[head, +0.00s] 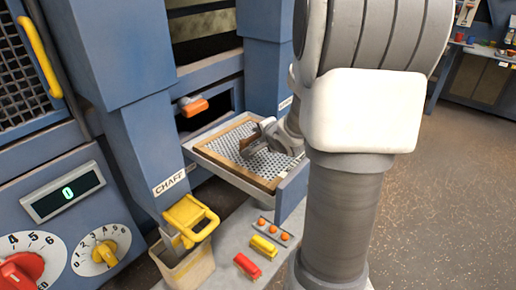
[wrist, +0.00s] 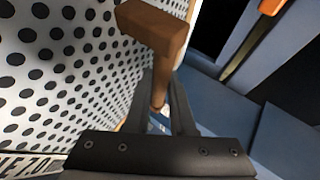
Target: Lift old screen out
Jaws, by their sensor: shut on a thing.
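The old screen (head: 270,165) is a perforated light metal sheet in a wooden frame. In the head view it lies in the pulled-out blue drawer (head: 220,175) and looks slightly tilted against it. My gripper (head: 255,142) is over the screen, at its upper middle. In the wrist view the white perforated sheet (wrist: 60,75) fills the left side, and my gripper (wrist: 160,105) is closed on a brown wooden piece (wrist: 150,28) beside it. How that piece joins the frame is partly hidden by the fingers. My arm covers the drawer's right side.
Red and yellow blocks (head: 247,265) and a tray of orange balls (head: 272,232) lie on the grey surface. Open floor lies to the right.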

